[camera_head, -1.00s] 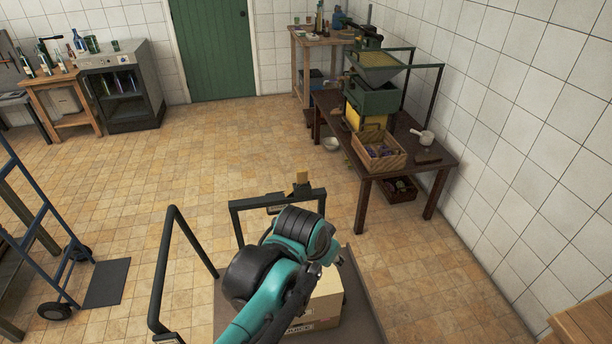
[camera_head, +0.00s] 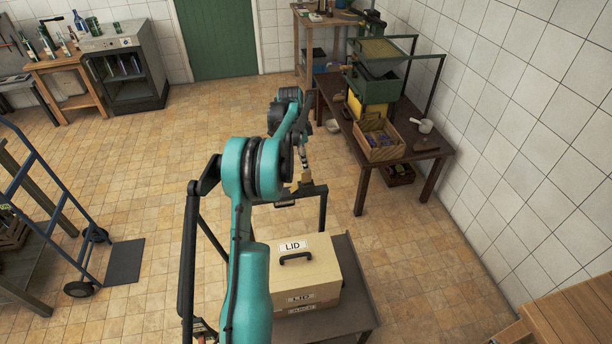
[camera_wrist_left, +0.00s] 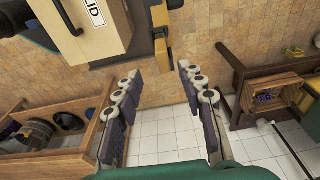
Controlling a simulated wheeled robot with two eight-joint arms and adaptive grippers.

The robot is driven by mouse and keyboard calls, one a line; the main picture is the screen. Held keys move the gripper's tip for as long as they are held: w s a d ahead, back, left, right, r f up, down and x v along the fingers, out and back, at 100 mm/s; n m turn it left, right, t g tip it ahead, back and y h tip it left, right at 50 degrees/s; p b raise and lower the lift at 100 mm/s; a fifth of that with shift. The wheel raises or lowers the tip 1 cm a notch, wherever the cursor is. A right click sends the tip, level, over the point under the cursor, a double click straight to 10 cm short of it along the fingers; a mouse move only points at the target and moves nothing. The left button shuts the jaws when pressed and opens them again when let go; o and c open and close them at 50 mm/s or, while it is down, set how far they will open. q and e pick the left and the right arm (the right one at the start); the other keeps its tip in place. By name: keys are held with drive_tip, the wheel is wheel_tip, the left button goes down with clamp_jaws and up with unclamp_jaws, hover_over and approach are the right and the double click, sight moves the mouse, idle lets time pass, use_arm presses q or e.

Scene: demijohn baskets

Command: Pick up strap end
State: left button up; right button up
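A short yellow-tan piece, which may be the strap end (camera_head: 303,184), sits at the dark rail of the trolley in the head view. It also shows in the left wrist view (camera_wrist_left: 161,46), upright at the end of the rail. My left gripper (camera_head: 303,160) is just above and beyond it in the head view. In the left wrist view my left gripper (camera_wrist_left: 159,71) has its fingers apart with only floor and wall tiles between them. The yellow-tan piece lies ahead of the fingertips, apart from them. My right gripper is not in view.
A wooden box marked LID (camera_head: 306,269) stands on the trolley deck (camera_head: 358,291). A dark table (camera_head: 431,162) with a crate of purple things (camera_head: 380,149) stands at the right. A blue hand truck (camera_head: 61,187) is at the left. The middle floor is clear.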

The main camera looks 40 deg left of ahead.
sight(306, 173)
use_arm(q)
drive_tip(key=f, duration=0.5)
drive_tip(key=w+f+b, duration=0.1)
drive_tip(key=f, duration=0.1)
drive_tip(key=shift+w+d+f, duration=0.1)
drive_tip(key=shift+f, duration=0.15)
drive_tip(key=shift+r, duration=0.1)
clamp_jaws()
